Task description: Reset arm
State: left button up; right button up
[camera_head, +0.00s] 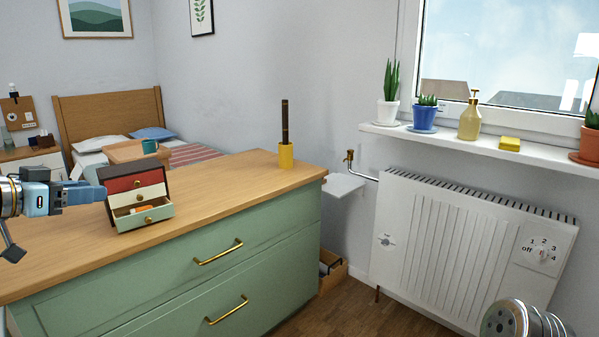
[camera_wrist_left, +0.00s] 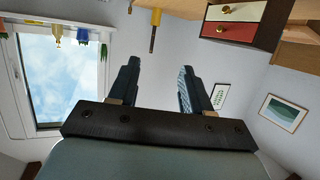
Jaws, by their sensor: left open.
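My left gripper (camera_head: 88,193) comes in from the left in the head view, over the wooden top of the green dresser. It is just left of a small drawer box (camera_head: 158,172) with red, white and pale green fronts. The bottom green drawer (camera_head: 144,216) is pulled out, and something orange shows inside. In the left wrist view my gripper's two fingers (camera_wrist_left: 157,72) are apart with nothing between them. The small box also shows upside down there, at the top right (camera_wrist_left: 236,14). My right gripper is not seen.
The green dresser (camera_head: 230,262) has a wooden top, clear between the small box and a yellow holder (camera_head: 286,157) with a dark stick. A white heater (camera_head: 460,240) stands under a sill (camera_head: 470,142) with plants and a soap bottle. A bed (camera_head: 110,115) is behind.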

pick_arm(q)
jog(key=w+d+f+n+g, duration=0.1)
jog(key=w+f+n+g, duration=0.15)
jog(key=f, duration=0.75)
jog(key=w+d+f+n+g, duration=0.1)
jog(key=w+d+f+n, duration=0.15)
jog(key=f, duration=0.85)
jog(key=d+f+g+y, duration=0.1)
jog(key=d+f+g, duration=0.15)
jog(key=f, duration=0.65)
jog(key=d+f+g, duration=0.1)
jog(key=d+f, duration=0.3)
jog(key=f, duration=0.5)
jog(key=s+d+f+n+g, duration=0.1)
jog(key=s+d+f+g, duration=0.1)
jog(key=s+d+f, duration=0.35)
jog(key=s+d+f+g, duration=0.25)
jog(key=d+f, duration=0.35)
jog(key=f, duration=0.5)
jog(key=s+d+f, duration=0.3)
jog(key=s+d, duration=0.2)
jog(key=s, duration=0.2)
jog(key=s+d+f+g, duration=0.1)
jog(key=s+d+f, duration=0.3)
jog(key=s+d, duration=0.2)
jog(key=shift+s+f, duration=0.3)
jog(key=shift+s, duration=0.95)
jog(key=shift+g, duration=0.25)
